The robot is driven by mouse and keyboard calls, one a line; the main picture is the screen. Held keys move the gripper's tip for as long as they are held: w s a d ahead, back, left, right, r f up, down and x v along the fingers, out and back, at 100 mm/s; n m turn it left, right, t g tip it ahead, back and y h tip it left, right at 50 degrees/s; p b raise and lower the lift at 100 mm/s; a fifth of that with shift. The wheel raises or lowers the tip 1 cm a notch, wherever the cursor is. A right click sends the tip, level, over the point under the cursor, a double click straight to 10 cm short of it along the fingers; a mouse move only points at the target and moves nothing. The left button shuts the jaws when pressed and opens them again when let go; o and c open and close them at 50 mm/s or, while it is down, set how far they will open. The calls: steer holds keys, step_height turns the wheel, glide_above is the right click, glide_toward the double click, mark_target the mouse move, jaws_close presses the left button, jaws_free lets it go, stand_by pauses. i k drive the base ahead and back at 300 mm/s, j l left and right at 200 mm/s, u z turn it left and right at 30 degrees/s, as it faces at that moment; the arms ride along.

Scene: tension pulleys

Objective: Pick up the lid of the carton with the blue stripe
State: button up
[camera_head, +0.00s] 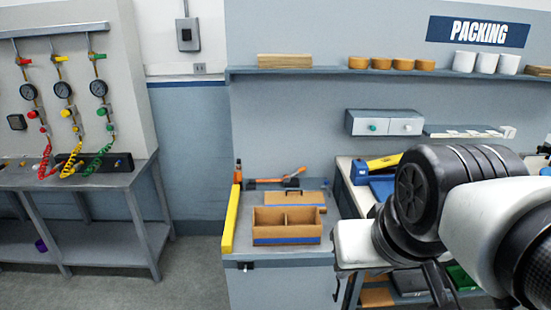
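The open carton (286,238) with a blue stripe along its lower front stands on the grey bench in the head view. It is brown cardboard with a divider making two compartments, and they look empty. A flat brown lid (312,197) with a blue edge and a dark handle on top lies just behind the carton, partly hidden by it. My gripper (358,244) is at the lower right, to the right of the carton and apart from it and the lid. Its fingers are mostly hidden or unclear, so I cannot tell its opening.
A yellow bar (231,218) runs along the bench's left edge. An orange tool (278,180) and an orange bottle (238,172) are behind the lid. A shelf (340,70) with stacked items hangs above. A gauge bench (75,178) stands left, with open floor (190,262) between.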

mark_target(291, 197)
steer(key=i, duration=1.5)
